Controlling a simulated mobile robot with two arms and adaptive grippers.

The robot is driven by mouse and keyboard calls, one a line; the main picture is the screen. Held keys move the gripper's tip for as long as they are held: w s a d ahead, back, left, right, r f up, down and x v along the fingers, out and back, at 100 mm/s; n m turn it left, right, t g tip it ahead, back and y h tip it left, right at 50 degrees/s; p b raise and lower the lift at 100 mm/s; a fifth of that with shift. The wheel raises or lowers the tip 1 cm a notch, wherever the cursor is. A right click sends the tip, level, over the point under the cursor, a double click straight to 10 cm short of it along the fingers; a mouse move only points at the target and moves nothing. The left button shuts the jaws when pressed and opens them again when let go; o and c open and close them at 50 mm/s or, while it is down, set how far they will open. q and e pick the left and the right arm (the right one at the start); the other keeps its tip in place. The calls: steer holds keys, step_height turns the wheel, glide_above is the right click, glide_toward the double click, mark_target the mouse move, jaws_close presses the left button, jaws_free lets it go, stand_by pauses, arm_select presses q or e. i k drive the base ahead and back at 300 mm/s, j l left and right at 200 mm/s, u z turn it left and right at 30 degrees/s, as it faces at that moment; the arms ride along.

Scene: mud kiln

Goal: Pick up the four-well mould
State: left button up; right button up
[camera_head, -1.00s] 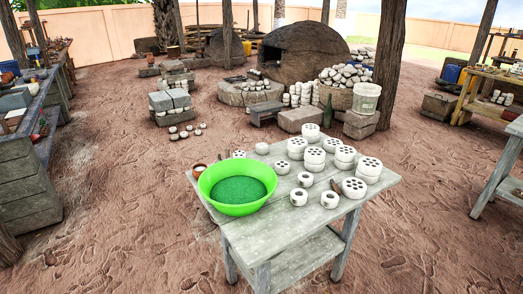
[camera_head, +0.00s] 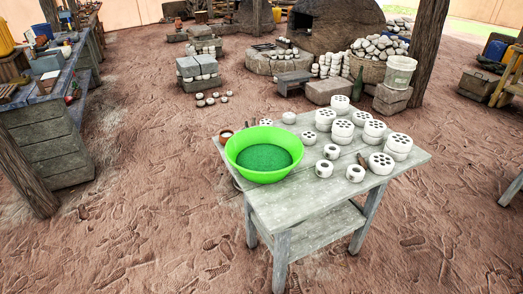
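Several round white moulds with dark wells in their tops stand on the grey wooden table (camera_head: 300,215), some in stacks. A flat mould (camera_head: 380,163) lies near the right front, with a taller stack (camera_head: 398,146) beside it. Other stacks (camera_head: 342,131) stand behind. Smaller white pieces, one at the front (camera_head: 324,169) and another to its right (camera_head: 355,173), show one dark opening each. The wells are too small to count, so I cannot tell which mould has four. Neither of my grippers is in view.
A green bowl (camera_head: 242,155) with green contents fills the table's left part; a small cup (camera_head: 226,136) sits beside it. A workbench (camera_head: 50,150) stands at the left. Stone blocks (camera_head: 197,68), a kiln (camera_head: 335,25) and a bucket (camera_head: 399,72) are behind. Bare ground surrounds the table.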

mark_target(289, 118)
steer(key=i+j, duration=0.15)
steer(key=j, duration=0.25)
steer(key=i+j+z, duration=0.15)
steer(key=j, duration=0.2)
steer(key=i+j, duration=0.15)
steer(key=j, duration=0.25)
steer(key=i+j+z, duration=0.15)
steer(key=j, duration=0.25)
steer(key=i+j, duration=0.1)
steer(key=j, duration=0.3)
steer(key=i+j+z, duration=0.1)
steer(key=j, duration=0.3)
steer(key=i+j+z, duration=0.1)
steer(key=j, duration=0.35)
